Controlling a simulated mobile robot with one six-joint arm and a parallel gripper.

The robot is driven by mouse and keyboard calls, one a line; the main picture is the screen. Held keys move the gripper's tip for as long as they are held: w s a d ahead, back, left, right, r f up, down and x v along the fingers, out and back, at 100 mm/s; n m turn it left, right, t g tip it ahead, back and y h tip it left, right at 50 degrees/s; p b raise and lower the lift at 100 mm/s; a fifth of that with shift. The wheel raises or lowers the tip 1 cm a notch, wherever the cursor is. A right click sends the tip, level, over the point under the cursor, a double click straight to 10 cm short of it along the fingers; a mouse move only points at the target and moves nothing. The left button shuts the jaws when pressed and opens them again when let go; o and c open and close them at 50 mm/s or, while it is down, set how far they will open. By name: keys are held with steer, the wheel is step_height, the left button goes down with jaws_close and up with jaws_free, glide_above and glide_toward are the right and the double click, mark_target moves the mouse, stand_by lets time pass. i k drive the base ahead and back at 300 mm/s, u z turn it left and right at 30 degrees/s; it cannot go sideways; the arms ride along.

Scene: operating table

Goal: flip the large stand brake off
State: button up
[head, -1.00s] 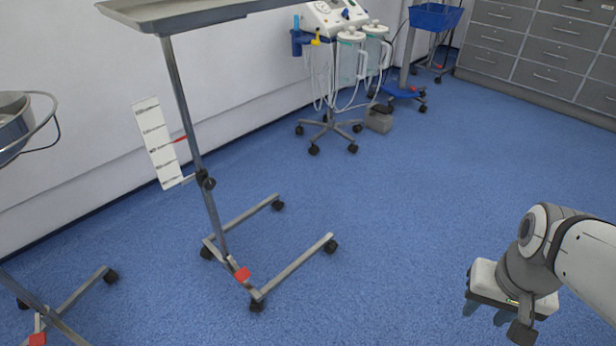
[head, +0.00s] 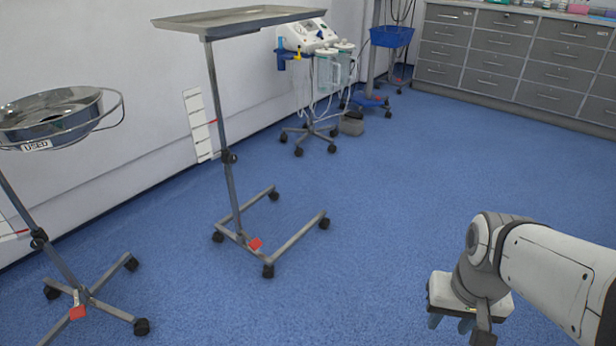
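The large stand (head: 222,120) is a grey metal stand with a flat tray on top and a wheeled U-shaped base, left of centre in the head view. Its red brake pedal (head: 255,244) sits at the base, near the front corner. My gripper (head: 455,322) is at the lower right, pointing down, well apart from the stand. Its fingers are mostly hidden under the white gripper body, so its opening does not show.
A smaller stand (head: 60,258) with a basin (head: 52,115) and its own red pedal (head: 77,312) is at the left. A suction unit (head: 310,80) on wheels and a blue-basket trolley (head: 391,37) stand by the wall. Grey drawers (head: 520,60) line the back. The blue floor between is clear.

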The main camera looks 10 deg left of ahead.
mark_target(255, 244)
steer(key=u, duration=1.2)
steer(key=i, duration=0.5)
steer(key=u, duration=0.15)
steer(key=k, duration=0.5)
steer(key=z, duration=1.75)
steer(key=i, duration=0.9)
steer(key=u, duration=1)
